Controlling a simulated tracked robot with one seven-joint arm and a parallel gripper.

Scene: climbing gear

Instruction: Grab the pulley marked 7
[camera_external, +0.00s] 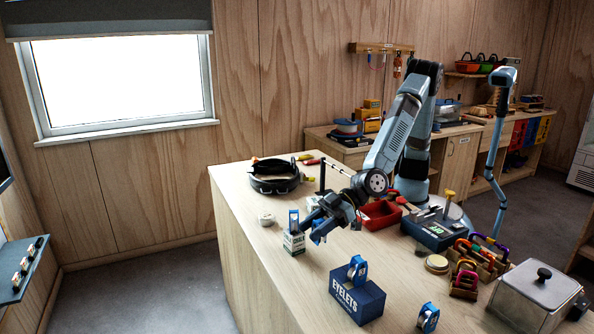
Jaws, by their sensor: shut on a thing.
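Three blue pulleys show; I cannot read a 7 on any of them. One blue pulley (294,220) is upright at the top of a small white and green chalk box (294,244). My gripper (304,227) reaches down to it from the right and is shut on it, though the fingertips are small and partly hidden. A second pulley (357,269) stands on the dark blue EYELETS box (356,297). A third pulley (428,317) stands on the bench at the front edge of the picture.
The wooden bench (240,200) also holds a red tray (380,214), a dark round bag (274,178), a blue-grey device (430,232), coloured carabiners (466,278) and a metal lidded box (537,296). A white round item (266,219) lies left of the chalk box. The bench's left front is clear.

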